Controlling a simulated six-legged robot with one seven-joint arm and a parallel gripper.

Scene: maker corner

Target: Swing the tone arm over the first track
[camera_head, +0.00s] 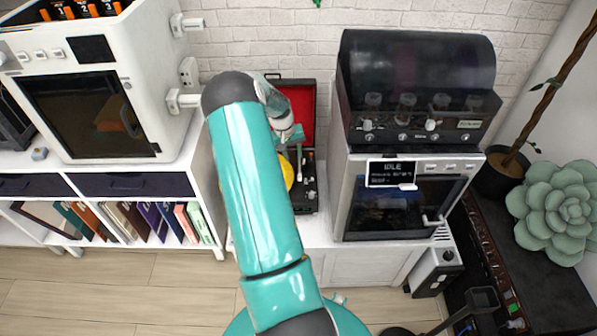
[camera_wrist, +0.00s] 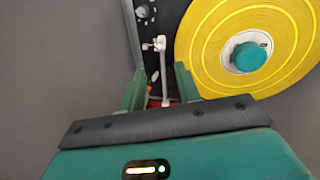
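The record player (camera_head: 307,190) is a black case with a raised red-lined lid (camera_head: 300,105), on the white cabinet in the head view. A yellow record (camera_head: 287,172) lies on it, partly hidden behind my arm. In the wrist view the record (camera_wrist: 205,62) has a teal centre. The thin pale tone arm (camera_wrist: 163,70) runs down beside the record's left edge, off its grooves. My gripper (camera_wrist: 159,88) is open, one finger on each side of the tone arm's lower part. Any contact cannot be made out. In the head view my gripper (camera_head: 291,138) is over the player.
A grey machine with a dark cover (camera_head: 415,85) stands close on the right. A white oven-like machine (camera_head: 90,90) stands on the left shelf unit. A white brick wall (camera_head: 250,45) is behind. Small knobs (camera_wrist: 143,11) sit on the player's panel.

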